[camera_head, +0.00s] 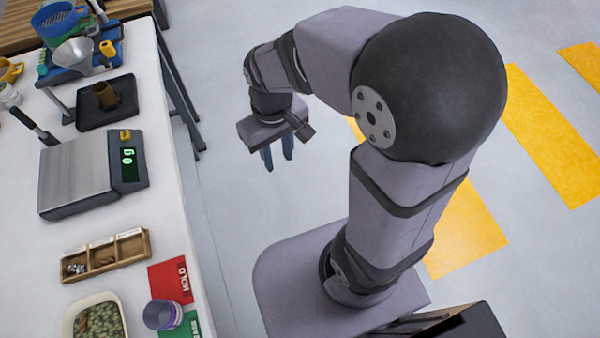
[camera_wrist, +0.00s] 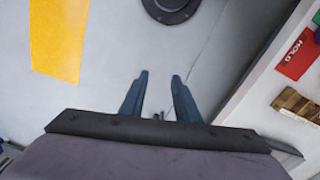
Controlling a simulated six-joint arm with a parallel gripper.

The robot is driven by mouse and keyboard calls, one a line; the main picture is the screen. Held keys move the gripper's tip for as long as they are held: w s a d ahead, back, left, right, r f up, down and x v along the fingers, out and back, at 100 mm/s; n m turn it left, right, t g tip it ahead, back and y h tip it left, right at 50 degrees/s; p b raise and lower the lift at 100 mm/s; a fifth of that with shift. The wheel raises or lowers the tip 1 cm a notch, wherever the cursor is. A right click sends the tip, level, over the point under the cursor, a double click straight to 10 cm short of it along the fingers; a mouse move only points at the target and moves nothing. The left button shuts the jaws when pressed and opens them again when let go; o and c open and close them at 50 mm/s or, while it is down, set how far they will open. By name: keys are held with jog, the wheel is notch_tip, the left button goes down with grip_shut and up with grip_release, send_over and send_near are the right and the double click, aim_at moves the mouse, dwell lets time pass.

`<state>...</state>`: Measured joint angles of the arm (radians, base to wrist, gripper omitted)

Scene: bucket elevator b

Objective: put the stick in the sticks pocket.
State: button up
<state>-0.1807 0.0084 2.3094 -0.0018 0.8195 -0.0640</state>
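My gripper (camera_head: 277,158) hangs over the grey floor to the right of the table, apart from everything on it. Its two blue fingers are spread with nothing between them, as the wrist view (camera_wrist: 160,78) also shows. A wooden tray (camera_head: 110,268) with three labelled compartments lies on the table. Small metallic pieces are in its left compartment and brownish bits in the middle one; the right one looks empty. The labels are too small to read, so I cannot tell which is the sticks pocket. I cannot make out the stick for certain.
A bowl (camera_head: 67,322) of greenish pellets, a purple cup (camera_head: 163,315), a red HOLD card (camera_head: 171,281) and a green card (camera_head: 190,326) are near the tray. A scale (camera_head: 75,174) reading 0g, a black stand (camera_head: 108,116) with a brown cup and a blue rack stand farther back.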

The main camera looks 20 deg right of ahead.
jog(key=s+d+f+m, duration=0.2)
jog(key=s+d, duration=0.3)
jog(key=s, duration=0.1)
jog(key=shift+f+m, duration=0.15)
jog(key=shift+m, duration=0.25)
